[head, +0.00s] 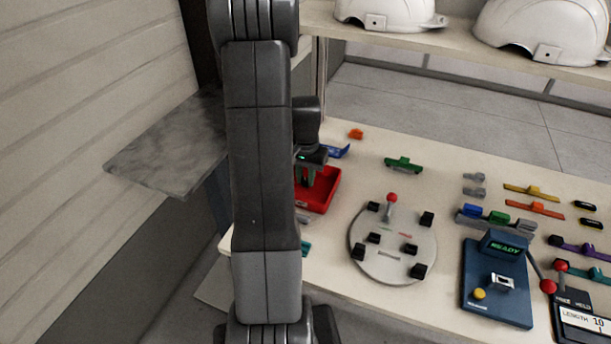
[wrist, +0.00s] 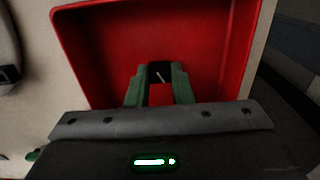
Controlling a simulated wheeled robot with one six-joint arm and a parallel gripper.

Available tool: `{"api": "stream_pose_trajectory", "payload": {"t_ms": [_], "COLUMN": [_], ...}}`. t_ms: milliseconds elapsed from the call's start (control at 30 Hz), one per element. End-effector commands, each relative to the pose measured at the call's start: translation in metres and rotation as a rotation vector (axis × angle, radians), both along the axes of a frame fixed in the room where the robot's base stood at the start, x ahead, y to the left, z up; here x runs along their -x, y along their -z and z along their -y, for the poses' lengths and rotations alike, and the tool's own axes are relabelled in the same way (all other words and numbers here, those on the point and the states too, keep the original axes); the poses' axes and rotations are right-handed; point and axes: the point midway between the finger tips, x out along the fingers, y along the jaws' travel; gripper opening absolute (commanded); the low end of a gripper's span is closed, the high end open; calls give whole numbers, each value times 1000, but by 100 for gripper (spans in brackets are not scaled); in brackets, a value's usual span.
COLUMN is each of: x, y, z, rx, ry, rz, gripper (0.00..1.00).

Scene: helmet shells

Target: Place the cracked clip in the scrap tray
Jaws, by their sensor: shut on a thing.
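The red scrap tray (head: 326,193) stands on the bench just right of my arm in the head view; part of it is hidden behind the arm. It also fills the upper wrist view (wrist: 215,55). My gripper (head: 309,184) points down over the tray. In the wrist view my gripper (wrist: 159,88) has its green fingers shut on a small dark clip (wrist: 160,70) with a pale crack-like line. The clip is over the tray's inside; I cannot tell whether it touches the floor. The head view does not show the clip clearly.
A blue part (head: 338,151) and an orange part (head: 356,134) lie behind the tray. A green part (head: 403,164) lies farther right. A round grey fixture (head: 393,243) with a red-knobbed lever stands right of the tray. A blue device (head: 497,281) reads READY.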

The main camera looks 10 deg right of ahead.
Motion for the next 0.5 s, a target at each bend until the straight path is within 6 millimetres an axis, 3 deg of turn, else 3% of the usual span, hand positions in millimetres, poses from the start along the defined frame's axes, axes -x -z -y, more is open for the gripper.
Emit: {"api": "stream_pose_trajectory", "payload": {"t_ms": [300,333,400,500], "x": [0,0,0,0], "y": [4,2,2,2], "z": [0,0,0,0], "rx": [1,0,1,1], "ry": [0,0,0,0], "rz": [1,1,1,1], "gripper": [0,26,40,42]}}
